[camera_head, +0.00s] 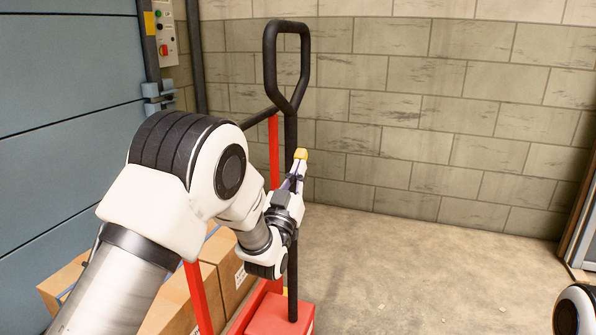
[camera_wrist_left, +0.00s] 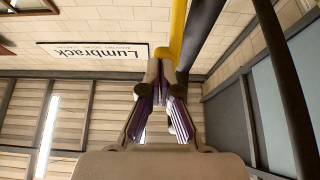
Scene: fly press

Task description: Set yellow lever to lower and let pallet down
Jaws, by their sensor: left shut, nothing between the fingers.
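The pallet truck's black handle (camera_head: 291,100) stands upright on a red base (camera_head: 280,316) in the head view. The yellow lever (camera_head: 300,154) shows as a small yellow end beside the handle shaft. In the left wrist view the yellow lever (camera_wrist_left: 177,38) runs down from the top edge to just behind my fingertips. My left gripper (camera_head: 297,172) is shut and empty, right at the lever; its fingers also show in the left wrist view (camera_wrist_left: 161,75). I cannot tell whether they touch the lever. The pallet is mostly hidden behind my left arm. My right gripper is out of view.
Cardboard boxes (camera_head: 232,278) stand behind the red frame (camera_head: 274,150). A blue-grey shutter door (camera_head: 65,120) is at the left, with a control panel (camera_head: 165,35) beside it. A block wall (camera_head: 440,120) closes the back. The concrete floor (camera_head: 420,265) to the right is clear.

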